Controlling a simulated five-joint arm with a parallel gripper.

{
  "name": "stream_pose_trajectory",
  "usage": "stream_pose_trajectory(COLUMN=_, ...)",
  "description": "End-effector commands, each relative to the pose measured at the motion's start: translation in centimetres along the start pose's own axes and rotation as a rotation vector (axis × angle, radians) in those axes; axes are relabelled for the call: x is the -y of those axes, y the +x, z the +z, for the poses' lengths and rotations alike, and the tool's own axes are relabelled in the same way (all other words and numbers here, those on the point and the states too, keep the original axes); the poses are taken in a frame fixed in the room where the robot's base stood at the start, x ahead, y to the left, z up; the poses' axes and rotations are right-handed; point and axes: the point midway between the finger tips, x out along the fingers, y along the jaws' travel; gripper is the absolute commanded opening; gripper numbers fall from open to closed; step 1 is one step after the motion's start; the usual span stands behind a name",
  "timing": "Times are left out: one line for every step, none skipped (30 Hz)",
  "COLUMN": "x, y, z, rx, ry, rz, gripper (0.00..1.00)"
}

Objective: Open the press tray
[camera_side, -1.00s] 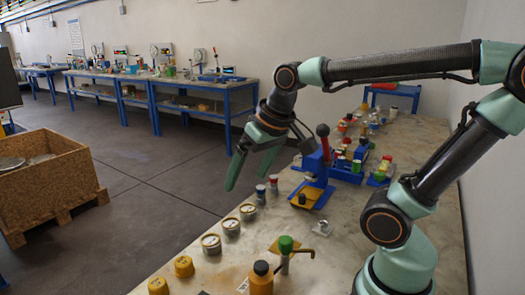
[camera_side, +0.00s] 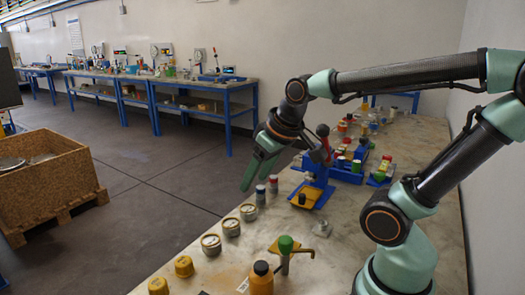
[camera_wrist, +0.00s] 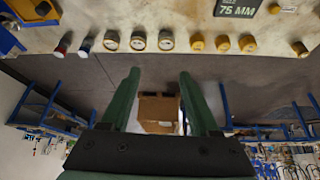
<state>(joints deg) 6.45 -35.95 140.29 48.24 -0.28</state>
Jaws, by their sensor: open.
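The blue press (camera_side: 318,172) stands on the bench, with its lever partly behind my gripper. Its orange-yellow tray (camera_side: 312,200) lies low at the front of the press, with a small dark knob-like piece on it. In the wrist view the tray (camera_wrist: 24,8) shows at the top left corner, cut off by the edge, beside blue press parts (camera_wrist: 8,40). My gripper (camera_side: 256,178) is open and empty, to the left of the press in the side view, fingers pointing down. In the wrist view my gripper (camera_wrist: 160,76) shows two green fingers spread apart.
Several round pots (camera_side: 231,227) and yellow caps (camera_side: 184,266) line the bench edge. An orange bottle (camera_side: 261,281) and a green-topped stand (camera_side: 285,250) are nearer the camera.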

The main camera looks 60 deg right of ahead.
Motion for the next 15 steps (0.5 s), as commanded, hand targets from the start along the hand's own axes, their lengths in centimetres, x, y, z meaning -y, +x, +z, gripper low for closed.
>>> stream_pose_trajectory(x=-2.0, y=1.0, z=-0.6, rx=0.017, ry=0.055, rz=0.029, gripper=0.62)
stream_pose_trajectory(x=-3.2, y=1.5, z=-1.0, rx=0.021, ry=0.086, rz=0.045, gripper=0.62)
stream_pose_trajectory(x=-5.0, y=2.2, z=-1.4, rx=0.028, ry=0.13, rz=0.068, gripper=0.62)
stream_pose_trajectory(x=-6.3, y=2.8, z=-1.6, rx=0.034, ry=0.162, rz=0.084, gripper=0.62)
stream_pose_trajectory(x=-7.7, y=3.3, z=-1.8, rx=0.037, ry=0.193, rz=0.1, gripper=0.62)
stream_pose_trajectory(x=-9.6, y=4.0, z=-1.9, rx=0.043, ry=0.236, rz=0.121, gripper=0.62)
stream_pose_trajectory(x=-11.1, y=4.6, z=-1.9, rx=0.048, ry=0.268, rz=0.136, gripper=0.62)
stream_pose_trajectory(x=-12.5, y=5.1, z=-1.9, rx=0.052, ry=0.299, rz=0.151, gripper=0.62)
stream_pose_trajectory(x=-14.6, y=5.8, z=-1.7, rx=0.057, ry=0.342, rz=0.171, gripper=0.62)
stream_pose_trajectory(x=-16.0, y=6.3, z=-1.5, rx=0.062, ry=0.373, rz=0.186, gripper=0.62)
stream_pose_trajectory(x=-17.5, y=6.9, z=-1.1, rx=0.066, ry=0.402, rz=0.2, gripper=0.62)
stream_pose_trajectory(x=-19.3, y=7.5, z=-0.7, rx=0.07, ry=0.44, rz=0.217, gripper=0.62)
stream_pose_trajectory(x=-20.6, y=7.9, z=-0.2, rx=0.074, ry=0.467, rz=0.229, gripper=0.62)
stream_pose_trajectory(x=-21.8, y=8.3, z=0.1, rx=0.076, ry=0.491, rz=0.24, gripper=0.62)
stream_pose_trajectory(x=-23.3, y=8.8, z=0.8, rx=0.081, ry=0.521, rz=0.253, gripper=0.62)
